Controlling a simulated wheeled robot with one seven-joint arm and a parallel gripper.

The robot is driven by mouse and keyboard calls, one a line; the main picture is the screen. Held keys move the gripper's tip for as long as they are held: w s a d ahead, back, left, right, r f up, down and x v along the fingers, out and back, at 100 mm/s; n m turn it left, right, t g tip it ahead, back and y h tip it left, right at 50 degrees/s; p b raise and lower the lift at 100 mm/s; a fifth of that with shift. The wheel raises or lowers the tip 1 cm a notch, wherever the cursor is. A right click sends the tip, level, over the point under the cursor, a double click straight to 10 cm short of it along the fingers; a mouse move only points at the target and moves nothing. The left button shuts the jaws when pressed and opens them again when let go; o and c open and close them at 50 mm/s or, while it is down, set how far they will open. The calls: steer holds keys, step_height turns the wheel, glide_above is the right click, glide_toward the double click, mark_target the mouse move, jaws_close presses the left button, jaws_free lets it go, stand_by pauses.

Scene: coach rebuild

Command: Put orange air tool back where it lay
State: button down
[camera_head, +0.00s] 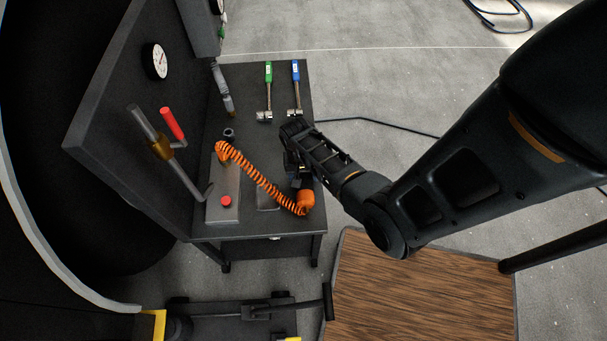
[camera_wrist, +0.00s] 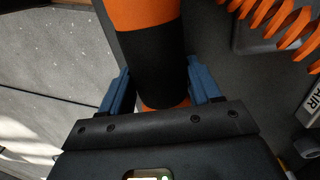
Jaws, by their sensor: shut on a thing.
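The orange air tool (camera_head: 306,201) is at the front right of the dark bench, with a coiled orange hose (camera_head: 260,178) running from it to a fitting on the left. In the wrist view the tool's orange and black body (camera_wrist: 150,62) lies between the blue fingers of my gripper (camera_wrist: 155,88), which is shut on it. In the head view my gripper (camera_head: 299,180) is over the bench's right side, partly hidden by my arm. I cannot tell whether the tool touches the bench top.
Green-handled (camera_head: 268,74) and blue-handled (camera_head: 295,72) tools lie at the back of the bench top (camera_head: 245,105). A grey plate with a red button (camera_head: 226,201) is to the left, near a red-handled lever (camera_head: 172,124). A small grey pad (camera_head: 267,200) shows beside the hose.

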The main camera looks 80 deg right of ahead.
steer(key=shift+f, duration=0.25)
stand_by(0.7)
steer(key=shift+c, duration=0.8)
jaws_free()
steer(key=shift+f, duration=0.1)
